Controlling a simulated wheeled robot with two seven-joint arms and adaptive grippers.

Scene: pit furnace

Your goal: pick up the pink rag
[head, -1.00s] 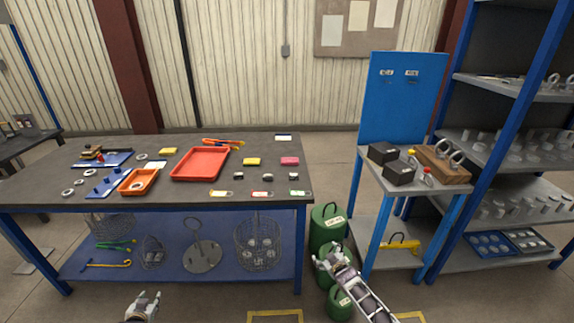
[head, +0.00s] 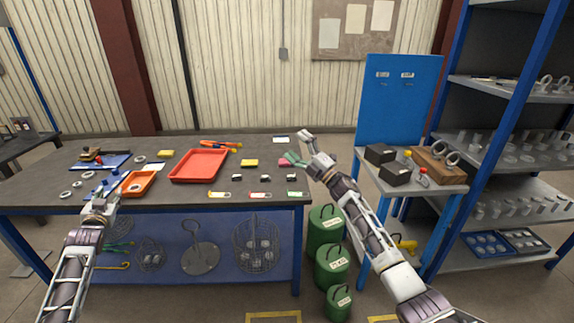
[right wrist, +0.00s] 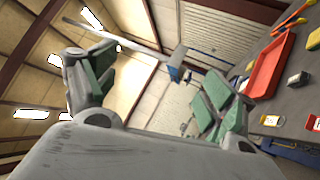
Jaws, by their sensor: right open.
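The workbench (head: 175,193) holds a red tray (head: 199,166), an orange tray (head: 137,183), a yellow block (head: 250,163) and several small labelled items. A side table (head: 412,185) with dark boxes stands to the right. Green canisters (head: 331,265) stand on the floor between them.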

